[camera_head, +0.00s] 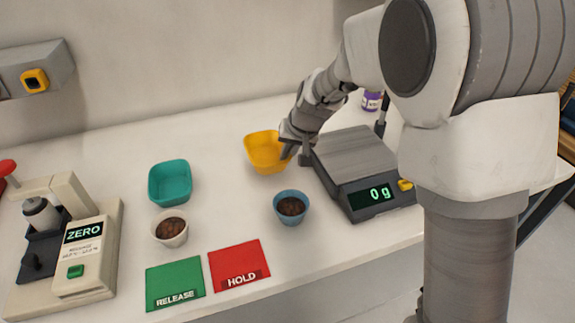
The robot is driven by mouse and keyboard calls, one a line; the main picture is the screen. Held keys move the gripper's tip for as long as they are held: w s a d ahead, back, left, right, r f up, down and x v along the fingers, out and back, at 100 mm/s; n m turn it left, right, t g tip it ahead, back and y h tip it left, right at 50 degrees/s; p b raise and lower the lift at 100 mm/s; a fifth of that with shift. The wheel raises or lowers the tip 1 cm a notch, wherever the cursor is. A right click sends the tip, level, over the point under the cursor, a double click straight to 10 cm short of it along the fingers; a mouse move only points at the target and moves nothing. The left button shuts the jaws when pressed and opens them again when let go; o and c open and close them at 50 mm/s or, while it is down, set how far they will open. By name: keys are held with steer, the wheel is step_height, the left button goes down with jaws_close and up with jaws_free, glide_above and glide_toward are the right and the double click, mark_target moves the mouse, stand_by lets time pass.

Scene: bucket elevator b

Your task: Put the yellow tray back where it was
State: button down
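The yellow tray (264,153) is on or just above the white table, left of the scale. I cannot tell whether it touches the table. My gripper (290,150) is at the tray's right rim, pointing down. Its fingers are partly hidden, and I cannot tell whether they are closed on the rim. The inside of the tray looks empty.
A scale (362,170) reading 0 g stands right of my gripper. A blue cup (290,195) and a white cup (170,240) hold dark contents. A teal tray (170,170), a green RELEASE card (174,280), a red HOLD card (238,260) and a ZERO device (85,260) lie left.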

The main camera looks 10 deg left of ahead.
steer(key=shift+f+b, duration=0.4)
steer(key=shift+f, duration=1.45)
steer(key=shift+f, duration=0.15)
steer(key=c, duration=1)
jaws_free()
steer(key=shift+c, duration=0.2)
